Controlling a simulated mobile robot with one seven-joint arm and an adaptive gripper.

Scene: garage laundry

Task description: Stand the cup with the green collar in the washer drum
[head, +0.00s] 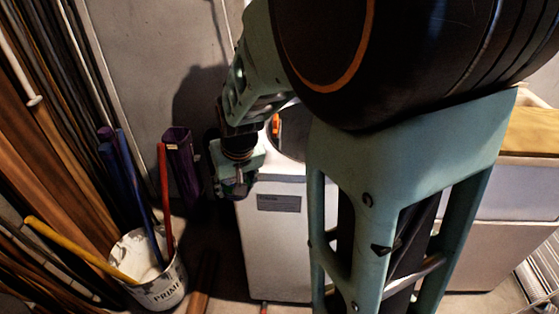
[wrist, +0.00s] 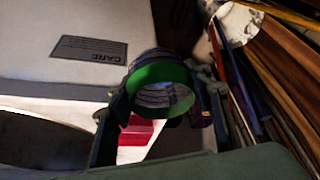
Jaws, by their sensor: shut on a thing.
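The cup with the green collar (wrist: 160,82) is between the fingers of my gripper (wrist: 160,92) in the wrist view. It has a grey ribbed body and a bright green band, and I look at its open end. My gripper is shut on it. In the head view my gripper (head: 238,182) hangs by the left edge of the white washer (head: 275,232), and the cup is hard to make out there. The washer's dark round opening (head: 290,135) is partly hidden behind my arm. A dark round area also shows at lower left in the wrist view (wrist: 40,145).
An orange-red item (head: 275,125) shows at the opening. A white bucket (head: 153,270) with coloured poles stands left of the washer, near a purple object (head: 182,165) and leaning boards (head: 45,150). A pale basin (head: 530,185) is at right. A red block (wrist: 137,132) shows beyond the cup.

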